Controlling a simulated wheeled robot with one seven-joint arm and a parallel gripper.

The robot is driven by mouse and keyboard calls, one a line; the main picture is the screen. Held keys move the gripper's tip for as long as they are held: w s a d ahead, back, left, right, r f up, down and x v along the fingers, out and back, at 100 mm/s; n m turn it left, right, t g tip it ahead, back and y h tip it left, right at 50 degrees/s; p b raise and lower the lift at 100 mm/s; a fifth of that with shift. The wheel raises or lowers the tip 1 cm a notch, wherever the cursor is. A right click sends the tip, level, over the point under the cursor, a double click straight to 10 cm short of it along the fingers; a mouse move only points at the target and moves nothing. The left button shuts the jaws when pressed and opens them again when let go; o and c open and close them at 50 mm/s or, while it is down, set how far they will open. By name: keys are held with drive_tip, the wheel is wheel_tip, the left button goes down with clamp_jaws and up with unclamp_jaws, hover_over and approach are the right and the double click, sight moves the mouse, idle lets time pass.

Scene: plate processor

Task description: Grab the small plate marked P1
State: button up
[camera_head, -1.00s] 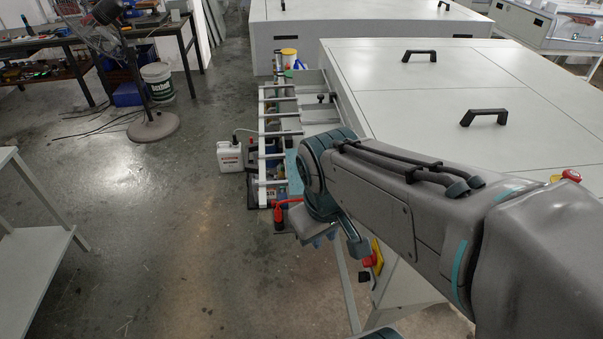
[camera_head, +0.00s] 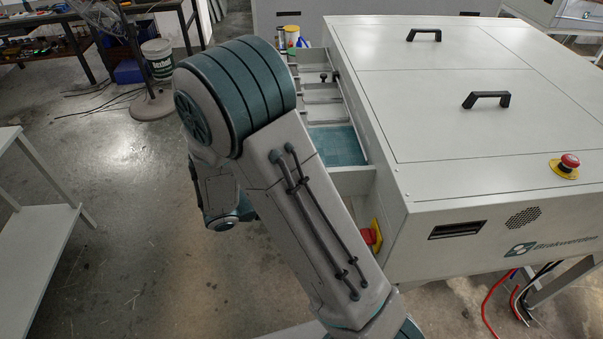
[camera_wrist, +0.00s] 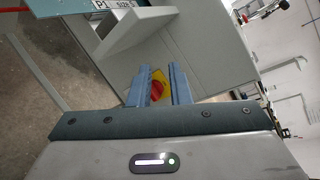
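A teal plate (camera_head: 335,145) lies in the near compartment of the rack on the left side of the white machine. In the wrist view a teal surface (camera_wrist: 72,8) shows at the top left edge, mostly cut off. A white label reading P1 (camera_wrist: 108,4) sits beside it, its other text partly cut off. My gripper (camera_wrist: 158,75) is open and empty, its two blue fingers apart. A yellow and red switch (camera_wrist: 158,88) shows behind the gap between them. My gripper is not visible in the head view, where my arm hides part of the rack.
The white machine (camera_head: 480,135) fills the right side, with black handles and a red emergency button (camera_head: 569,162) on top. The same side switch (camera_head: 372,236) sits below the rack. A white table (camera_head: 40,240) stands at left. Floor between is clear.

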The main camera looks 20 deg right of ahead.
drive_tip(key=w+a+f+n+t, duration=0.5)
drive_tip(key=a+n+t, duration=0.25)
drive_tip(key=n, duration=0.45)
drive_tip(key=x, duration=1)
drive_tip(key=shift+d+b, duration=0.2)
drive_tip(key=shift+b, duration=0.1)
drive_tip(key=shift+w+t, duration=0.1)
drive_tip(key=shift+t, duration=0.15)
clamp_jaws()
wheel_tip(320, 180, up, 3)
drive_tip(key=shift+f+p, duration=0.2)
drive_tip(key=shift+p, duration=0.95)
